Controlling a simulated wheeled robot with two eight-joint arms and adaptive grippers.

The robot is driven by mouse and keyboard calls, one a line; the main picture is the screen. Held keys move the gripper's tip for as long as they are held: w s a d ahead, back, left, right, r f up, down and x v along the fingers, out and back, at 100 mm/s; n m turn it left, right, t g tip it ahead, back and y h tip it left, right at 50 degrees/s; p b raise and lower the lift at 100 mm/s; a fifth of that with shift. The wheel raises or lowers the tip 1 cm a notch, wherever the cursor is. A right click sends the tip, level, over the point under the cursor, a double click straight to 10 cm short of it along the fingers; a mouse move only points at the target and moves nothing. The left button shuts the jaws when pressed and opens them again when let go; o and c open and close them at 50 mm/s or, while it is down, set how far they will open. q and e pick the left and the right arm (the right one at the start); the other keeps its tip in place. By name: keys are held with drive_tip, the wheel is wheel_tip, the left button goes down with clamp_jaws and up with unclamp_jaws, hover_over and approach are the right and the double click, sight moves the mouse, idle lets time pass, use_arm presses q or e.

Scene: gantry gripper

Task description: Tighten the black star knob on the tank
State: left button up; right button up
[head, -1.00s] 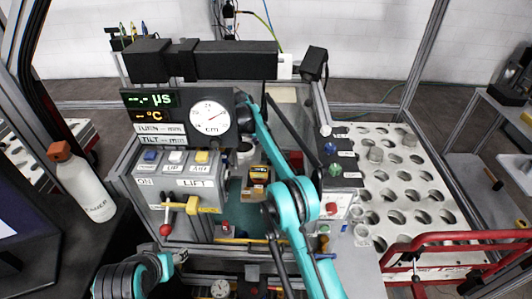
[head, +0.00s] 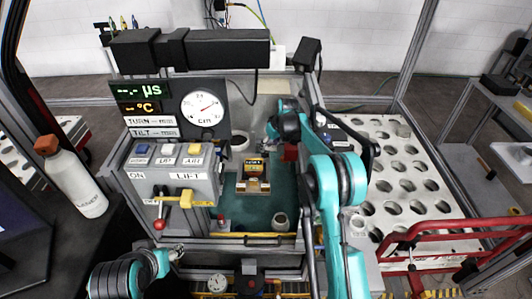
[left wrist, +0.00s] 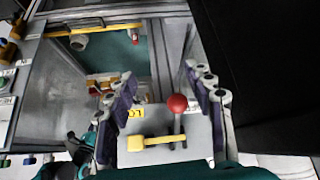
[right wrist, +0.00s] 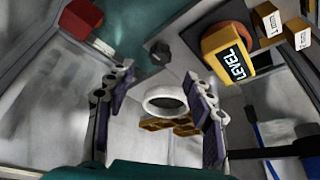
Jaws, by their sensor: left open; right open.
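In the right wrist view a small dark knob (right wrist: 160,51) sits by the teal floor of the tank (right wrist: 135,30); I cannot tell whether it is the star knob. My right gripper (right wrist: 160,85) is open and empty, its fingers on either side of a white ring (right wrist: 165,101). In the head view my right gripper (head: 285,120) is over the back of the tank (head: 258,205), partly hidden by its arm. My left gripper (left wrist: 170,85) is open, its fingers on either side of a red ball lever (left wrist: 177,103); contact is not clear.
A yellow LEVEL block (right wrist: 228,52) is near the right gripper. A yellow-and-black device (head: 253,175) and a pale cup (head: 280,221) stand in the tank. The lift panel (head: 180,165) is left, a perforated white table (head: 415,180) right, and a red rail (head: 450,228) front right.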

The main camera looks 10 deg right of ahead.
sight(265, 153)
drive_tip(key=b+x, duration=0.1)
drive_tip(key=x, duration=0.6)
drive_tip(key=shift+b, duration=0.4)
drive_tip(key=c, duration=1.1)
